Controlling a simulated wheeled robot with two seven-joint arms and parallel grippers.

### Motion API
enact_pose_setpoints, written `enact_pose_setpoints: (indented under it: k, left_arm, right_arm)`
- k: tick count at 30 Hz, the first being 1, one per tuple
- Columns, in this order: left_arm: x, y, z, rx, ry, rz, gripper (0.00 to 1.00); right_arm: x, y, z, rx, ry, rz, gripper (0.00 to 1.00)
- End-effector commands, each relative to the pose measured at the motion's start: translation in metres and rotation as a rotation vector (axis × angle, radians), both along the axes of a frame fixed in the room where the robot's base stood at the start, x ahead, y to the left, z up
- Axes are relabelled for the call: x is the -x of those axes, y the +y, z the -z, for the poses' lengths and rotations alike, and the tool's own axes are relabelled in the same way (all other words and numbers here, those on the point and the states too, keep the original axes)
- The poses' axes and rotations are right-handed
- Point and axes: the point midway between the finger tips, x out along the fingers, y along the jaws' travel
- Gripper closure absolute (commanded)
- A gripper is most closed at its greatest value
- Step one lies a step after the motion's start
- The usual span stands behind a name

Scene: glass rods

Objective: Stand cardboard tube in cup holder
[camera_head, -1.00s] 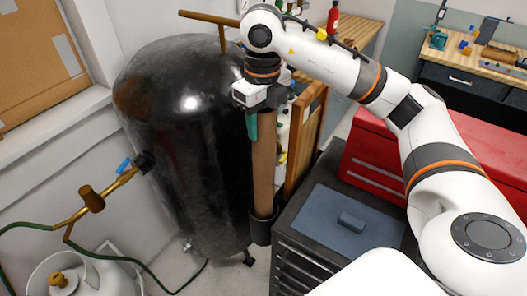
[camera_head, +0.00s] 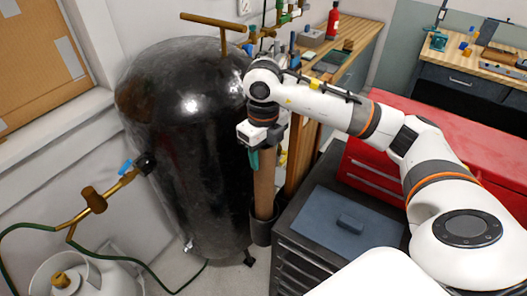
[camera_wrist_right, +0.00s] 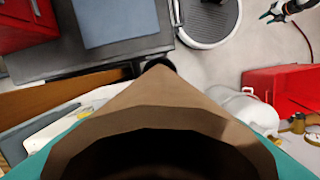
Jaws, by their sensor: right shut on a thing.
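The brown cardboard tube (camera_head: 264,190) stands nearly upright, its lower end inside the dark cup holder (camera_head: 261,230) on the side of the grey cabinet. My right gripper (camera_head: 255,158) is shut on the tube's upper part, with a teal finger showing. In the right wrist view I look down at the tube (camera_wrist_right: 165,95), its open top rim close to the camera between the teal fingers. The holder shows only as a small dark piece (camera_wrist_right: 160,63) there. How deep the tube sits is hidden.
A large black tank (camera_head: 185,130) stands close left of the tube. The grey cabinet with a blue mat (camera_head: 325,230) is to the right, and a red tool chest (camera_head: 375,165) stands behind it. A wooden board (camera_head: 300,155) stands behind the tube.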

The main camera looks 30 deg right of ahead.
Motion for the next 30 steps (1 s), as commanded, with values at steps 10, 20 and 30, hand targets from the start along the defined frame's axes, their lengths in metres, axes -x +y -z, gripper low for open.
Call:
enact_pose_setpoints:
  k: [10, 20, 30]
  left_arm:
    - [0.0, 0.0, 0.002, 0.0, 0.0, 0.0, 0.57]
    - [0.0, 0.0, 0.006, 0.0, 0.0, 0.0, 0.57]
    - [0.0, 0.0, 0.013, 0.0, 0.001, 0.0, 0.57]
  right_arm:
    - [0.0, 0.0, 0.002, 0.0, 0.001, 0.0, 0.3]
    - [-0.001, 0.0, -0.011, -0.002, -0.004, -0.001, 0.3]
    - [-0.001, -0.001, -0.083, 0.002, -0.006, 0.002, 0.3]
